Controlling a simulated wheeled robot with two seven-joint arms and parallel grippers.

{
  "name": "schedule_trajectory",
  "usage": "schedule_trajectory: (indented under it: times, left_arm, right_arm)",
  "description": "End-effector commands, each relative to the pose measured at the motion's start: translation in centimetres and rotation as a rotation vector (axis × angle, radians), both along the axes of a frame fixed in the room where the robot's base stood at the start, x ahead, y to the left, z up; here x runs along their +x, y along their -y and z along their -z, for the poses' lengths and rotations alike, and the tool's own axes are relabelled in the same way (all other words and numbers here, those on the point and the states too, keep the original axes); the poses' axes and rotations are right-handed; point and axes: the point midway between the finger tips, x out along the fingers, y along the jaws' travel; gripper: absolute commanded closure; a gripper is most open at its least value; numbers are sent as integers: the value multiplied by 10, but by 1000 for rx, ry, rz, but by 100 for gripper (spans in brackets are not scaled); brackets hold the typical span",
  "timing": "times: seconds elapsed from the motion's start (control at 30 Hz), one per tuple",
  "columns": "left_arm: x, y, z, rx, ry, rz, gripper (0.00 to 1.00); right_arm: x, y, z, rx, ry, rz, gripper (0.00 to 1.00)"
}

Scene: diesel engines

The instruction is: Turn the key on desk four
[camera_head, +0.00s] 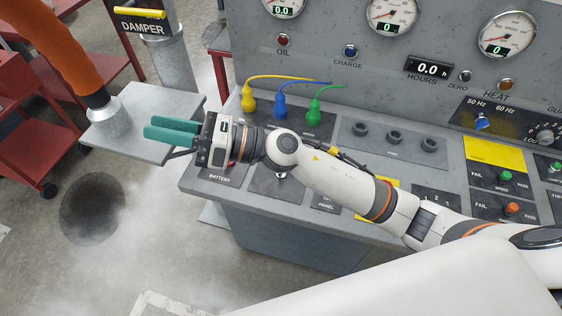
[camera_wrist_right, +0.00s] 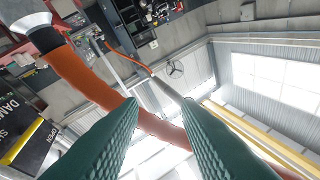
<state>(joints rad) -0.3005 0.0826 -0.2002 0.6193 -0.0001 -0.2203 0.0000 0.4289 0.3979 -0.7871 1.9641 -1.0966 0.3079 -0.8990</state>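The grey control desk (camera_head: 236,207) runs across the right of the head view; no desk number is readable. I cannot make out a key. My right arm lies across the desk's left part and covers some of its controls. A small dark panel (camera_head: 268,189) shows just below the arm, with a small metal part partly hidden there. My right gripper (camera_head: 152,133) has teal fingers pointing left, past the desk's left edge. Its fingers also show in the wrist view (camera_wrist_right: 158,104), apart with nothing between them. My left gripper is not in view.
Blue (camera_head: 279,106), yellow and green plugs with cables stand on the desk, with gauges behind. A grey plate (camera_head: 133,141) and an orange hose (camera_head: 58,45) lie near the gripper. A red cart (camera_head: 28,150) stands left. The floor in front is hazy.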

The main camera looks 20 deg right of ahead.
Motion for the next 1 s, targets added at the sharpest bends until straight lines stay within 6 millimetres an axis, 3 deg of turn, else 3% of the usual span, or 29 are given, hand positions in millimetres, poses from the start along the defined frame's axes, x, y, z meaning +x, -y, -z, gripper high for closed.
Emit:
schedule_trajectory:
  times: [0.07,0.17,0.27,0.33,0.4,0.5,0.6,0.77,1.0]
  left_arm:
    - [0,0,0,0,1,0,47]
    - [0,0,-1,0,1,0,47]
    - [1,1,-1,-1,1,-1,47]
    - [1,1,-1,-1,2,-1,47]
    - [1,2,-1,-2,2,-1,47]
    - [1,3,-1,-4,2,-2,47]
    - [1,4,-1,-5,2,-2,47]
    - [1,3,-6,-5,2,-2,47]
    - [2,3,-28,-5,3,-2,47]
  right_arm:
    - [-15,-17,26,-271,287,-142,69]
    - [-22,-10,77,-617,607,-338,69]
    - [-7,30,127,-968,858,-550,69]
    - [11,71,151,-1196,976,-700,69]
    - [30,115,163,-1394,1042,-839,69]
    - [52,167,164,-1601,1071,-996,69]
    - [63,200,159,-1720,1063,-1092,69]
    - [67,214,163,-1766,1051,-1141,69]
    - [64,212,202,-1759,1049,-1142,69]
